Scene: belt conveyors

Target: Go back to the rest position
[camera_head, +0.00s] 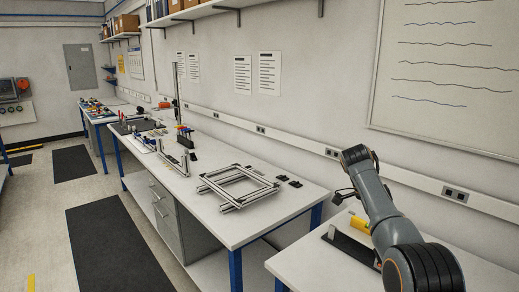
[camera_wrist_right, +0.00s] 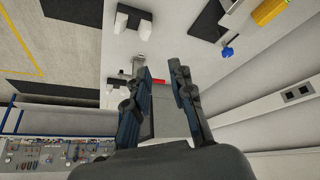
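My right arm reaches in from the lower right in the head view, and its small dark gripper (camera_head: 343,195) hangs over the near right table. In the right wrist view the two fingers of this gripper (camera_wrist_right: 160,68) stand apart with a gap between them. Nothing is seen held between them; a small red item (camera_wrist_right: 158,82) shows in the gap, seemingly farther away. My left gripper is in neither view.
A yellow item (camera_head: 360,224) and a dark plate (camera_head: 350,246) lie on the near right table (camera_head: 318,262), close to my arm. A metal frame (camera_head: 238,187) lies on the long table (camera_head: 222,228). The whiteboard wall is behind. Floor with dark mats (camera_head: 115,245) is clear at left.

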